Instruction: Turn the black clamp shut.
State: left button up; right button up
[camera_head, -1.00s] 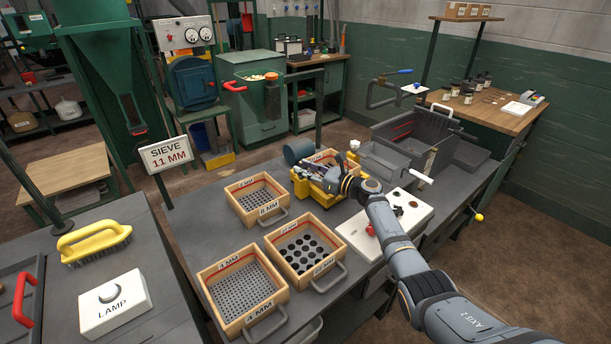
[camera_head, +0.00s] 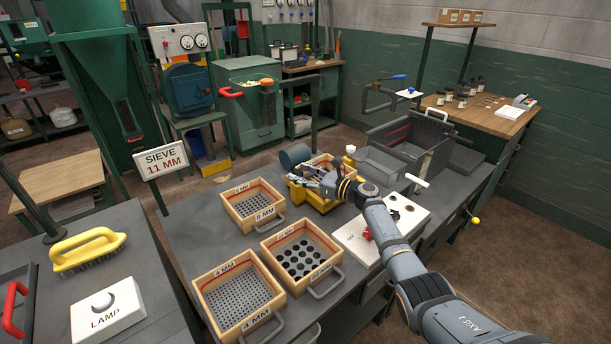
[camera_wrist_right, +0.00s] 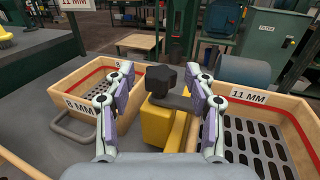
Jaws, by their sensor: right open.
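The black clamp (camera_wrist_right: 160,79) is a star-shaped knob on top of a yellow body (camera_wrist_right: 157,122), with a dark arm reaching right from its base. My right gripper (camera_wrist_right: 162,86) is open, with one finger on each side of the knob; gaps show between the fingers and the knob. In the head view my right gripper (camera_head: 316,181) is over the yellow machine (camera_head: 318,203) and hides the knob. My left gripper is not in view.
Wooden sieve boxes flank the yellow body, the 8 MM one (camera_wrist_right: 75,95) left and the 11 MM one (camera_wrist_right: 255,130) right. A white panel (camera_head: 360,240) lies under my right arm. Bare bench shows left of the sieves.

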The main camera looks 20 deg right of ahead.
jog(key=v, duration=1.2)
